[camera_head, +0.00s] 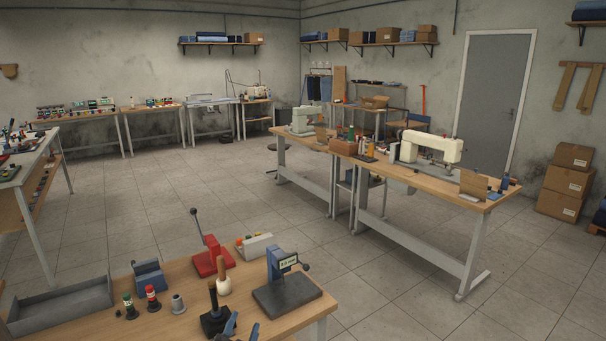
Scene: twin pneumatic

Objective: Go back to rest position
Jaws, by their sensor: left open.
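My left gripper (242,329) shows only in part at the bottom edge of the head view. Two blue finger-like tips stand apart there, with nothing visible between them. They are at the front of the near wooden workbench (178,265), just right of a black block with an upright handle (213,317). The rest of the left arm is cut off by the frame. My right gripper is not in view.
The near bench holds a grey tray (62,306), a red lever press (212,262), a blue-and-grey press (287,293) and small red and green pieces. Sewing machines (432,148) stand on tables behind. Cardboard boxes (566,183) stack at right. Tiled floor (150,200) is open at centre left.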

